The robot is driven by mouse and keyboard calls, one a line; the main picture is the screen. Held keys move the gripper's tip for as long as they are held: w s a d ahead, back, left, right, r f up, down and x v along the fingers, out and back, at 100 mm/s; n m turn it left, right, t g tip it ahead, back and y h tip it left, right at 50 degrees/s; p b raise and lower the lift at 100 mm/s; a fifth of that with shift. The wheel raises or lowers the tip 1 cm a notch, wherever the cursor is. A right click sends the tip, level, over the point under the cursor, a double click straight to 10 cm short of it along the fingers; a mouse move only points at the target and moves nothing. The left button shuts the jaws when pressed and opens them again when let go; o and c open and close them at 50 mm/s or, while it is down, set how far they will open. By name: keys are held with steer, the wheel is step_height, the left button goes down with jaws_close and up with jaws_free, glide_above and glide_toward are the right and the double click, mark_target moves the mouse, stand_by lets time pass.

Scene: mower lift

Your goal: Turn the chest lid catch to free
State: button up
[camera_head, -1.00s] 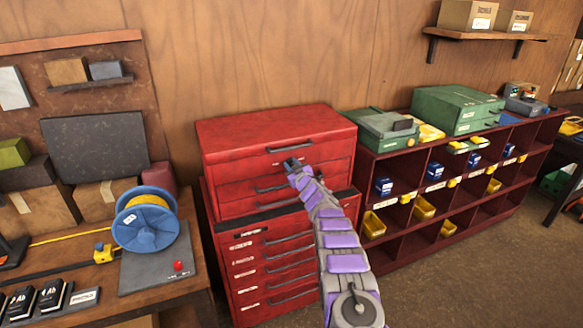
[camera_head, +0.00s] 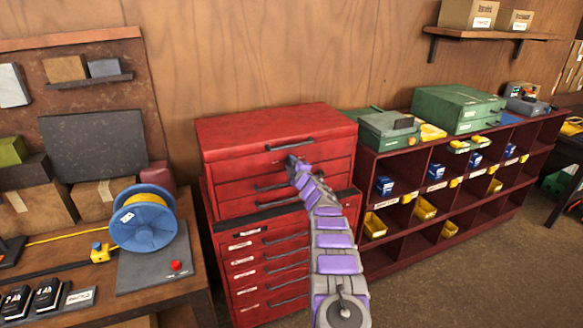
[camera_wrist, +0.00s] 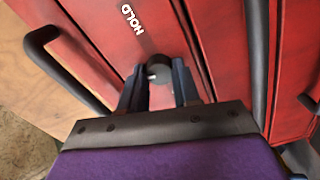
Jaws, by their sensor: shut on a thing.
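The red tool chest (camera_head: 245,140) stands against the wood wall, its lid closed. My gripper (camera_head: 292,161) is at the chest's upper front, below the lid handle (camera_head: 290,146). A white HOLD label (camera_wrist: 131,18) is on the red front beyond the fingers. The catch's exact angle is partly hidden by the fingers, and the head view does not show the catch clearly.
Black drawer handles (camera_wrist: 75,75) stick out close beside my gripper. A dark red cubby shelf (camera_head: 400,165) with green cases adjoins the chest on the right. A workbench (camera_head: 185,290) with a blue cable reel (camera_head: 140,232) is at the left.

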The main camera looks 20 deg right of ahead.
steer(key=shift+f+n+b, duration=0.2)
steer(key=shift+n+b, duration=0.05)
steer(key=shift+n, duration=0.55)
steer(key=shift+f+n+b, duration=0.2)
steer(key=shift+n, duration=0.6)
steer(key=shift+s, duration=0.1)
steer(key=o, duration=1.1)
steer(key=shift+r, duration=0.1)
steer(key=shift+c, duration=0.2)
steer(key=shift+s+r, duration=0.1)
steer(key=shift+s+a, duration=0.1)
steer(key=shift+s, duration=1.05)
steer(key=s, duration=1.4)
steer(key=shift+s, duration=0.35)
